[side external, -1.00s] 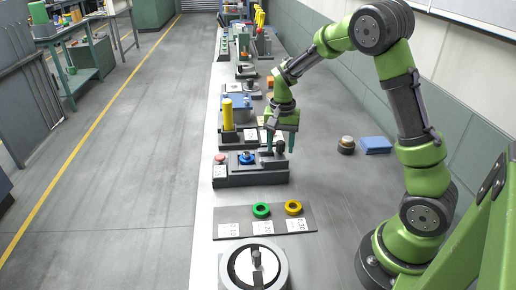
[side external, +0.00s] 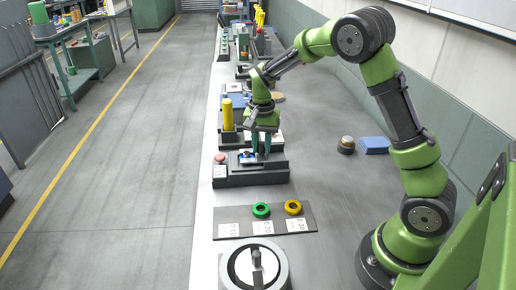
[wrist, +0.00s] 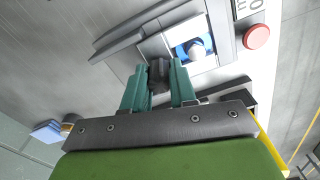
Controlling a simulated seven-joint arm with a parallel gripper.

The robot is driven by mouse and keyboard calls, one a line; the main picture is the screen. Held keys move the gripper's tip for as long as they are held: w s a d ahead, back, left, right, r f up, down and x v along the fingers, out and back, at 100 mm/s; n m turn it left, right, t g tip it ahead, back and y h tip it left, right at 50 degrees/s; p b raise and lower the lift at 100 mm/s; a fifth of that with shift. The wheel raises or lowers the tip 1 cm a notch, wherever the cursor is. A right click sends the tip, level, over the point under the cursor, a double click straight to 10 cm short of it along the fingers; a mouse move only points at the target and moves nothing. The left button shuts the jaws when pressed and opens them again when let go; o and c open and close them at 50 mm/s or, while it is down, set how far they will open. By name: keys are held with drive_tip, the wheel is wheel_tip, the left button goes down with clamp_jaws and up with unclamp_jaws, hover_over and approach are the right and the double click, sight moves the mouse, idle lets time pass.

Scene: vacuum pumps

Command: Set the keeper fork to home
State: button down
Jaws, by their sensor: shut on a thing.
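My gripper (side external: 261,148) is over the dark fixture block (side external: 250,177) on the bench. In the wrist view my green fingers (wrist: 158,84) are shut on a dark knob (wrist: 159,73), which I take as the handle of the keeper fork. The fork's pale plate (wrist: 154,46) lies in front of the knob, with its far end up against a blue part (wrist: 183,51) with a whitish round top (wrist: 197,49). The wrist view does not show clearly how far the prongs reach around it. In the side view the fingers mostly hide the fork.
A red button (side external: 220,159) is at the fixture's left end. A yellow cylinder (side external: 227,115) stands behind it.

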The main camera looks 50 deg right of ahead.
drive_tip(key=shift+w+a, duration=0.2)
drive_tip(key=shift+w, duration=0.05)
drive_tip(key=c, duration=0.9)
unclamp_jaws()
drive_tip(key=shift+a, duration=0.1)
drive_tip(key=s+d, duration=0.4)
drive_tip(key=shift+s+d, duration=0.2)
drive_tip(key=shift+d, duration=0.05)
wheel_tip(320, 180, up, 17)
drive_tip(key=s+a+n+t+y, duration=0.2)
drive_tip(key=s+a+n+t, duration=0.5)
drive_tip(key=s+a, duration=0.7)
drive_tip(key=shift+s+a+f+n, duration=0.35)
drive_tip(key=shift+s+n, duration=0.15)
drive_tip(key=shift+s, duration=0.55)
